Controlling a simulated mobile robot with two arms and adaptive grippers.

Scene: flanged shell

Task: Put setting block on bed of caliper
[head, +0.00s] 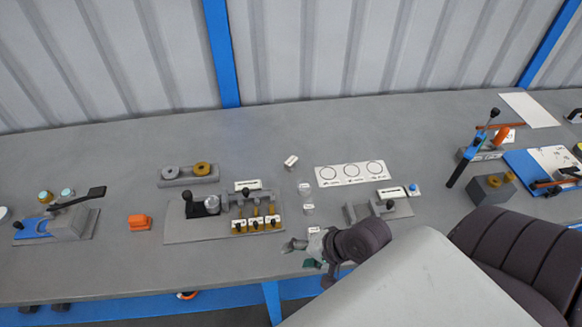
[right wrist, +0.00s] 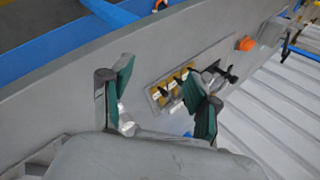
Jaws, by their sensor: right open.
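My right gripper (head: 302,252) is over the front part of the grey bench, left of and in front of a small grey fixture. In the right wrist view the gripper (right wrist: 162,105) has its two green-padded fingers wide apart, with no object clearly held. The grey fixture (head: 360,211), with upright jaws, a black knob and a white label, looks like the caliper. I cannot tell for sure which piece is the setting block; a small white-labelled block (head: 291,161) lies behind, and two clear pieces (head: 305,188) stand nearer. My left gripper is not in view.
A plate-mounted fixture (head: 180,228) with a black knob and brass parts is left of my gripper; it also shows in the right wrist view (right wrist: 159,95). A white card with circles (head: 351,173) lies behind. An orange block (head: 139,222) is further left. Tools crowd the right end.

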